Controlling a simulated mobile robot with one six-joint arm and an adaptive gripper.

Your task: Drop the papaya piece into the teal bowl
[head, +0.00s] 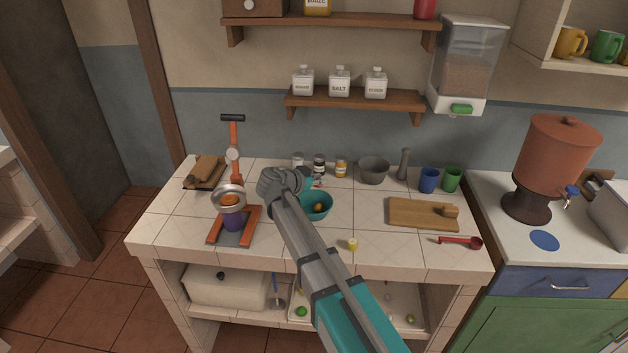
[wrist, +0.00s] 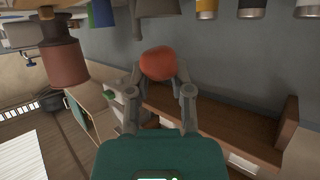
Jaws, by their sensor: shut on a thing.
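My gripper (wrist: 160,74) is shut on a rounded orange-red piece, the papaya piece (wrist: 158,61), held between its two fingertips in the wrist view. In the head view my arm reaches over the counter, and its wrist is at the left side of the teal bowl (head: 328,203), partly covering it. The fingers are small there, just behind the bowl, and the held piece is hard to make out. The bowl stands upright on the tiles with a small orange thing (head: 318,207) inside it.
A juicer-like stand with a metal strainer (head: 229,190) and purple cup (head: 233,222) is left of the bowl. A grey mortar (head: 373,172), spice jars (head: 319,165), blue mug (head: 429,180) and cutting board (head: 415,213) are behind and right. A yellow piece (head: 352,244) lies in front.

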